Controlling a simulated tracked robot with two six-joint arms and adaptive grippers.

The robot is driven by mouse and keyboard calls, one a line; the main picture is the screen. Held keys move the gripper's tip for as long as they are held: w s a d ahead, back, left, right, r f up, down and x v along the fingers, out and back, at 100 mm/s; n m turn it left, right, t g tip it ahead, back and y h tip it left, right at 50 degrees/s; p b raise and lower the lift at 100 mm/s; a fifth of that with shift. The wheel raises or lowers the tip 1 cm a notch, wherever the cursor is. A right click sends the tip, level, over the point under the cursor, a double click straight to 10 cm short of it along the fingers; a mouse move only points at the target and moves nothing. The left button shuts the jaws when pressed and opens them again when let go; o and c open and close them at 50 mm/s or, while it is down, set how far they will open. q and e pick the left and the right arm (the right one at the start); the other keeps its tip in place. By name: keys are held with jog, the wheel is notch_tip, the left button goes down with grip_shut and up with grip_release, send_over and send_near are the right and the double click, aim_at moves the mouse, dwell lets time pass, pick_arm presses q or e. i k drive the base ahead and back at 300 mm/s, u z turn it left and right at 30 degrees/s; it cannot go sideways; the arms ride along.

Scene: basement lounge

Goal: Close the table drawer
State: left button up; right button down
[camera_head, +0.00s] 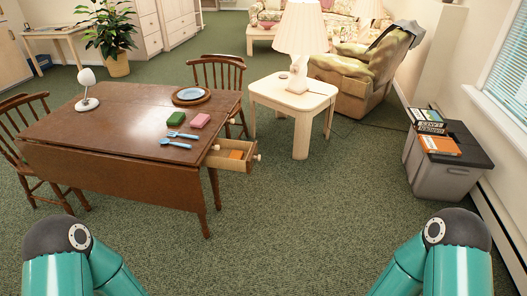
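The brown wooden table (120,122) stands left of centre. Its drawer (233,155) juts out open from the table's right end, with a light wood front and a round knob at each end. An orange thing (236,154) lies inside the drawer. Only teal and dark upper parts of my two arms show, at the bottom left and bottom right corners. Neither gripper is in view, so their state is hidden.
On the table are a green block, a pink block (200,121), blue cutlery (175,145), a plate and a white lamp (87,90). Chairs stand around it. A pale side table (293,97) is behind the drawer. A grey bin (446,172) stands right. Carpet between is clear.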

aim_at(218, 160)
jog(key=z, duration=0.3)
jog(key=i, duration=1.95)
jog(key=u, duration=0.95)
jog(key=k, duration=0.65)
jog(key=u, duration=0.2)
jog(key=i, duration=0.75)
jog(key=z, duration=0.15)
